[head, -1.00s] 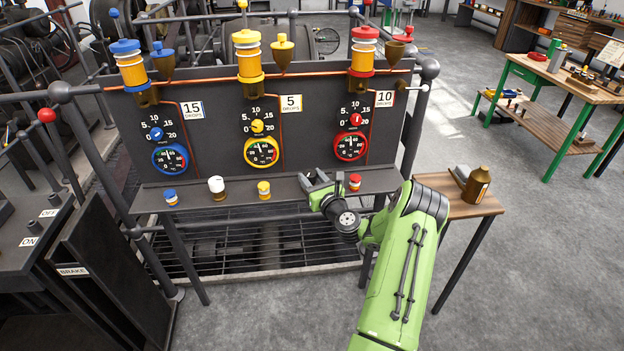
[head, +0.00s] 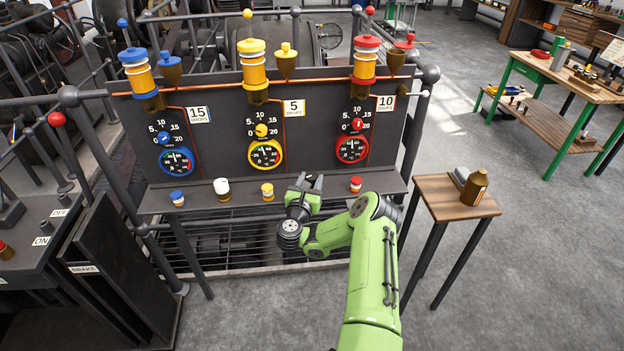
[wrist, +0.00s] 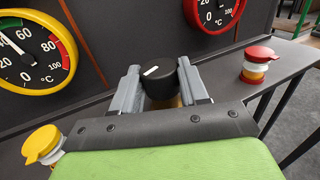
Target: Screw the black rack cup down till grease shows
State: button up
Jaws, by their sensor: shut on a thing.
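The black rack cup (wrist: 158,76) has a round black cap with a white line on top, and a sliver of brass-coloured body shows under it. It stands on the shelf (head: 222,200) between the yellow-lidded and red-lidded cups. My gripper (wrist: 158,67) is shut on it, one grey finger on each side of the cap. In the head view my gripper (head: 309,183) is at the shelf, and the cup is mostly hidden there. No grease can be made out around the cap.
A yellow-lidded cup (head: 267,191) stands left of my gripper and a red-lidded cup (head: 355,185) right. White-lidded (head: 221,188) and blue-lidded (head: 177,198) cups are farther left. The dial panel (head: 210,140) rises close behind. A side table (head: 450,200) holds a brown bottle (head: 475,187).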

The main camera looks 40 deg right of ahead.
jog(key=shift+w+a+f+m+g+h, duration=0.1)
jog(key=shift+m+g+h, duration=0.3)
jog(key=shift+m+g, duration=0.3)
jog(key=shift+w+m+g+h, duration=0.1)
jog(key=shift+m+g+h, duration=0.35)
jog(key=shift+g, duration=0.45)
jog(key=shift+m, duration=0.25)
jog(key=o, duration=1.1)
jog(key=shift+c, duration=0.2)
